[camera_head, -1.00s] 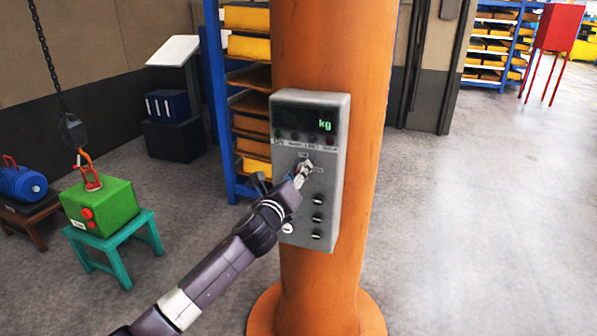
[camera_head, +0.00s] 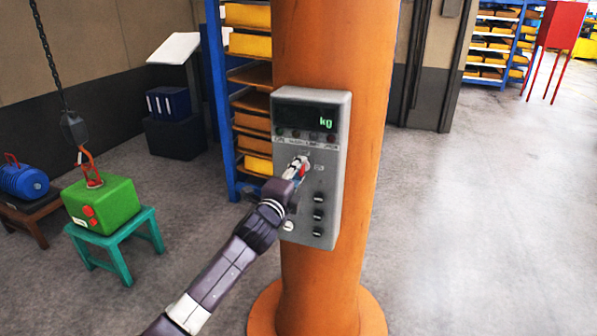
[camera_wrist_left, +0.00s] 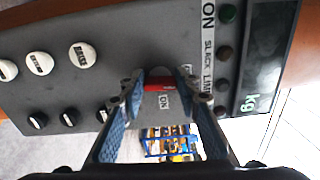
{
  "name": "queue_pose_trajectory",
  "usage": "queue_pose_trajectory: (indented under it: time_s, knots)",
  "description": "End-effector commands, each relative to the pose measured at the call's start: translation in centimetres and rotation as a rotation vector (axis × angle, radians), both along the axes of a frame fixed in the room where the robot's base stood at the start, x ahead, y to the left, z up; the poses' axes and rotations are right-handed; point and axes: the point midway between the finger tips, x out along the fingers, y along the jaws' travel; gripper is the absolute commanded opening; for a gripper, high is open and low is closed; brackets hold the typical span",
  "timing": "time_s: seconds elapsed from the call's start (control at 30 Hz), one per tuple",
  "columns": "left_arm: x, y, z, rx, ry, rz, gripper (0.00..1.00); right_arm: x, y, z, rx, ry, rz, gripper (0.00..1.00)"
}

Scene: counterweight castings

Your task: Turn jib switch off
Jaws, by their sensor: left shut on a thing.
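The grey control box (camera_head: 333,180) is fixed to the orange column. It has a dark display (camera_head: 306,119) reading "kg" in green. My left gripper (camera_head: 298,168) is at the middle of the box's face, its fingers shut on the jib switch. A red part of the switch (camera_wrist_left: 158,83) shows between the fingertips in the left wrist view, with an "ON" label close by. The fingers hide most of the switch, so its exact setting cannot be told. My right gripper is not in view.
Several buttons (camera_head: 318,215) sit below the switch. The orange column (camera_head: 325,45) stands behind the box. A green block (camera_head: 110,200) on a teal stool (camera_head: 150,222) hangs on a chain hook at left.

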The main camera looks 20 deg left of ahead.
Motion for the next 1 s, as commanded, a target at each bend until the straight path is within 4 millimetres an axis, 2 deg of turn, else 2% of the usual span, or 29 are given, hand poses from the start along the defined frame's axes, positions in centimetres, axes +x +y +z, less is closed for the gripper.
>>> queue_pose_trajectory:
  time_s: [0.3,0.77,0.8,0.93,1.0]
  knots:
    - [-0.01,0.02,-0.20,-0.086,0.006,0.000,0.06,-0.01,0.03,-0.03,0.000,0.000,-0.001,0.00]
    - [-0.01,0.02,-0.21,-0.097,0.006,0.000,0.06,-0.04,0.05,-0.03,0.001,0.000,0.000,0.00]
    - [-0.01,0.02,-0.21,-0.097,0.006,0.000,0.34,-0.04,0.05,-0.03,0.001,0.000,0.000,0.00]
    - [0.00,0.01,-0.17,-0.095,0.005,0.000,0.48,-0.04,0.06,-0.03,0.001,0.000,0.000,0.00]
    - [0.00,0.01,-0.14,-0.095,0.005,0.000,0.48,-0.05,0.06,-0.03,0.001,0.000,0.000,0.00]
